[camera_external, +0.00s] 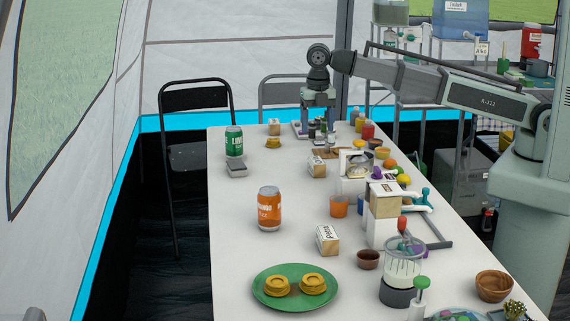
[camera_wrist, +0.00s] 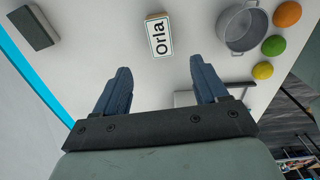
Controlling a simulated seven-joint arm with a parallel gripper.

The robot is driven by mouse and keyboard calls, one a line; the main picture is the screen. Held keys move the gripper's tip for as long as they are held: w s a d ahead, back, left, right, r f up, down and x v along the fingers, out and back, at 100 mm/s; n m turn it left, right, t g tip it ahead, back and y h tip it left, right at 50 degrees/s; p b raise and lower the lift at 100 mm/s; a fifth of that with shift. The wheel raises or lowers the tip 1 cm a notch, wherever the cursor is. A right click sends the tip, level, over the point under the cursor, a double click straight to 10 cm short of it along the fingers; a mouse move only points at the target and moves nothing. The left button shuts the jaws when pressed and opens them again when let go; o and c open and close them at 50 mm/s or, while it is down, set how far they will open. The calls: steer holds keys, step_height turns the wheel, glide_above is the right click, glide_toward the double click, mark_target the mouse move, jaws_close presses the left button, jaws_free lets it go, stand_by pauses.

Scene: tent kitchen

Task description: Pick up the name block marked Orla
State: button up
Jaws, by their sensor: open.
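The Orla name block (camera_wrist: 159,36) lies on the white table in the wrist view, its white label facing the camera and reading sideways. It is beyond my gripper (camera_wrist: 160,88), roughly in line with the gap between the two blue fingers and apart from them. The fingers are spread with nothing between them. In the external view my gripper (camera_external: 318,128) hangs over the far part of the table. A wooden block with a white label (camera_external: 317,166) stands nearer the camera there; its lettering is too small to read, so I cannot confirm it is Orla.
In the wrist view a metal pot (camera_wrist: 242,27) and several fruits, including a lime (camera_wrist: 273,45), lie right of the block. A dark grey block (camera_wrist: 33,27) lies left. The Petra block (camera_external: 327,240) and an orange can (camera_external: 269,208) stand nearer the external camera.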

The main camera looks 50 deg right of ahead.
mark_target(317, 160)
steer(key=shift+w+d+f, duration=0.1)
steer(key=shift+w+f, duration=0.05)
steer(key=shift+f, duration=6.45)
steer(key=shift+c, duration=0.4)
steer(key=c, duration=1)
steer(key=shift+r, duration=0.2)
